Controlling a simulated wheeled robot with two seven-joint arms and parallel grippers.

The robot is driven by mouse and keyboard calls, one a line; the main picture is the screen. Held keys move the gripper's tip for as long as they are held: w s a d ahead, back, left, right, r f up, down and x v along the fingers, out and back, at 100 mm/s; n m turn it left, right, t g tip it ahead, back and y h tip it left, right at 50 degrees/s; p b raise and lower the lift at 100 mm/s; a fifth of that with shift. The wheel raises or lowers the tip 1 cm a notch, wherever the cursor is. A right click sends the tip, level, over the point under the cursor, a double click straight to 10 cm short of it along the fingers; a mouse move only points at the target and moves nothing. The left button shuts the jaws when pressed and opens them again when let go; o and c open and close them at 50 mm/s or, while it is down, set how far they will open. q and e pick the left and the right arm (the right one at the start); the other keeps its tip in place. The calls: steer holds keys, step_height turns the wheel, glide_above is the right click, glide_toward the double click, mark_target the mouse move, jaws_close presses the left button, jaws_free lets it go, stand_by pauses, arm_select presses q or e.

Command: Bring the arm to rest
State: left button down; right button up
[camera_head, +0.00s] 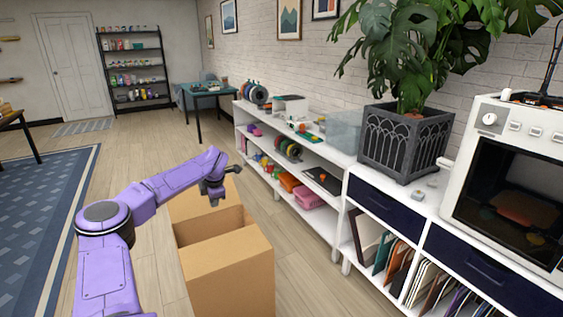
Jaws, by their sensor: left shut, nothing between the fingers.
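My left arm (160,190) is purple and comes in from the lower left, bent at the elbow and reaching to the right. My left gripper (219,196) is dark, small in the picture, shut and empty. It shows over the far part of an open cardboard box (232,268); I cannot tell its exact height above the box. The inside bottom of the box is mostly hidden. My right gripper is not in view.
A white shelf unit (335,200) with several items runs along the right wall. A planter (405,141) with a large plant and a white microwave-like machine (510,180) stand on it. A blue rug (45,215) lies left. Wooden floor is clear beyond the box.

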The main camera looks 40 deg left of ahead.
arm_select(q)
steer(key=w+d+m+t+y, duration=0.2)
steer(key=w+d+y, duration=0.3)
steer(key=w+d, duration=0.45)
steer(key=d+f+m+t, duration=0.1)
steer(key=d+f+m, duration=0.2)
steer(key=d, duration=0.3)
steer(key=d+f+m+t+h, duration=0.1)
steer(key=d+f+m+t, duration=0.15)
steer(key=d, duration=0.45)
steer(key=d+f+m+t, duration=0.1)
steer(key=d+f+m, duration=0.3)
steer(key=d, duration=0.2)
steer(key=s+d+f+m+h, duration=0.3)
steer(key=s+d+f+m, duration=0.3)
steer(key=s+d+f, duration=0.3)
steer(key=s+d+f+m+g, duration=0.1)
steer(key=s+f+m, duration=0.1)
steer(key=s, duration=0.6)
steer(key=s+d+f+m+g+h, duration=0.1)
steer(key=s+d+f+m+g, duration=0.1)
steer(key=s, duration=0.6)
steer(key=s+d+f+m+g, duration=0.1)
steer(key=s+d+f+m, duration=0.1)
steer(key=s+f+m, duration=0.2)
steer(key=s, duration=0.3)
steer(key=shift+s+d+f+h, duration=0.25)
steer(key=shift+s+h, duration=0.15)
steer(key=shift+m+g, duration=0.25)
